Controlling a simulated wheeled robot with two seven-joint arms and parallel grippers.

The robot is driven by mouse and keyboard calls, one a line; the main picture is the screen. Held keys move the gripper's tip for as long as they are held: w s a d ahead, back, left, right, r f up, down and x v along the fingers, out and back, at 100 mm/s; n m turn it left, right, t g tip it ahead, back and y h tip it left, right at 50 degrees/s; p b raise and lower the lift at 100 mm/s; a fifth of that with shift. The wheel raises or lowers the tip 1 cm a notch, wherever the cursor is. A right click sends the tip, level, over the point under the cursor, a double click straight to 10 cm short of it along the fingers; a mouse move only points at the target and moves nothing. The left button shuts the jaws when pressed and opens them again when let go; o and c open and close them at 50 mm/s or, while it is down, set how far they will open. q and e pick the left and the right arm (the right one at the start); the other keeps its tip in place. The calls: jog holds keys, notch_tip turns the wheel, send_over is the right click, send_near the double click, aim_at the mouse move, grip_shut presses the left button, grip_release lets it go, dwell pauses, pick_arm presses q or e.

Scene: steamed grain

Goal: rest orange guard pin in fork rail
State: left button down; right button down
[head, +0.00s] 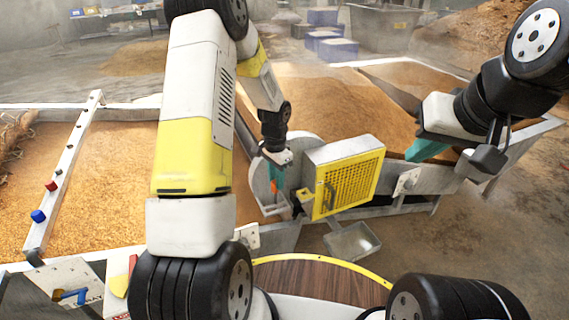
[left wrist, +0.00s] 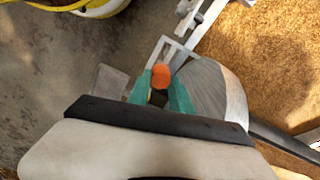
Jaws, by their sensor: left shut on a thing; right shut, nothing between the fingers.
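The orange guard pin (head: 274,187) is held between the teal fingers of my left gripper (head: 276,178), beside the yellow-grilled box. In the left wrist view, the pin's orange end (left wrist: 161,72) shows between the fingertips, close to a pale open frame (left wrist: 180,52); I cannot tell whether they touch. A white rail (head: 72,155) crosses the grain at the left, with a blue piece, a red piece and small dark pieces along it. It may be the fork rail; its slots are too small to make out. My right gripper (head: 428,149) is shut and empty over the right side.
The yellow-grilled box (head: 345,180) stands just right of my left gripper. A small metal tray (head: 352,242) is below it. A rounded grey housing (left wrist: 208,88) is beside the fingers. Grain beds (head: 340,105) lie behind. A brown wooden top (head: 315,282) is in front.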

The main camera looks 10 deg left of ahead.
pick_arm(q)
jog(key=shift+r, duration=0.1)
jog(key=shift+s+r+n, duration=1.3)
jog(key=shift+s+n, duration=0.4)
jog(key=shift+n, duration=1.2)
jog(key=w+f+m, duration=0.1)
jog(key=f+m, duration=0.1)
jog(key=m, duration=0.1)
jog(key=w+f+m, duration=0.1)
jog(key=w+m, duration=0.1)
jog(key=shift+w+f+m, duration=0.25)
jog(key=shift+f+m, duration=0.15)
jog(key=shift+f, duration=3.4)
jog(key=c, duration=1.1)
grip_release()
